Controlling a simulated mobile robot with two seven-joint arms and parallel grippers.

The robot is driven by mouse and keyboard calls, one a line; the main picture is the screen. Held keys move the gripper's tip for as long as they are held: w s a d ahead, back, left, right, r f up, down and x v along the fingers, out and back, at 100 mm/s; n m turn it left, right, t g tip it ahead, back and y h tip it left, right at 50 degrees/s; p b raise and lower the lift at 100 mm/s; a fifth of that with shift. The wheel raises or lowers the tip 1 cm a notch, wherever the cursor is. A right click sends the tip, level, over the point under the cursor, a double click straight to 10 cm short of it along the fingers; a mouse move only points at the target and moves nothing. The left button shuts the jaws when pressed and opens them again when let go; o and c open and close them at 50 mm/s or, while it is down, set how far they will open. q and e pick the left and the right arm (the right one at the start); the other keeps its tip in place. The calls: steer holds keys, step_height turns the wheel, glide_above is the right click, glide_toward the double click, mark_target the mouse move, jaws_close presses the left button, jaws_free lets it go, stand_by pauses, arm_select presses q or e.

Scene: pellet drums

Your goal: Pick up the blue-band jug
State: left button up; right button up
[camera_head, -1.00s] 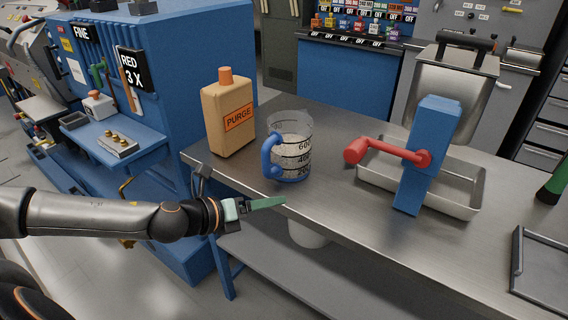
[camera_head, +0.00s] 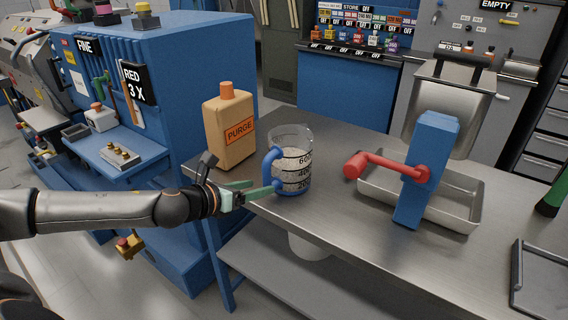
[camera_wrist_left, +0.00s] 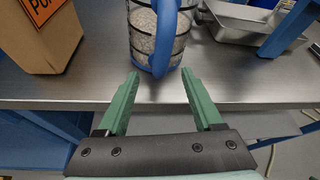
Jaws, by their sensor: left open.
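The blue-band jug (camera_head: 292,160) is a clear measuring jug with black graduation marks, a blue handle and a blue base band. It stands upright on the metal bench and holds grey pellets. In the left wrist view the jug (camera_wrist_left: 146,40) is ahead of the fingers, with its blue handle facing me. My left gripper (camera_head: 258,188) has green fingers and is open at the bench's front edge, just left of the jug. In the left wrist view the open fingers (camera_wrist_left: 158,85) point at the handle from either side, with nothing between them. My right gripper is out of view.
An orange PURGE bottle (camera_head: 229,128) stands left of the jug. A blue post with a red crank (camera_head: 385,163) and a metal tray (camera_head: 463,211) stand to the right. The bench's front edge (camera_head: 340,255) lies below. A dark tray (camera_head: 540,280) is at far right.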

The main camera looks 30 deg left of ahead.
mark_target(284, 165)
arm_select(q)
steer(key=shift+f+p+x, duration=0.2)
steer(key=shift+x, duration=1.5)
steer(key=shift+f+p+x, duration=0.2)
steer(key=shift+f+x, duration=0.05)
steer(key=shift+x, duration=1.45)
steer(key=shift+s, duration=0.15)
jaws_close()
steer(key=shift+r, duration=0.15)
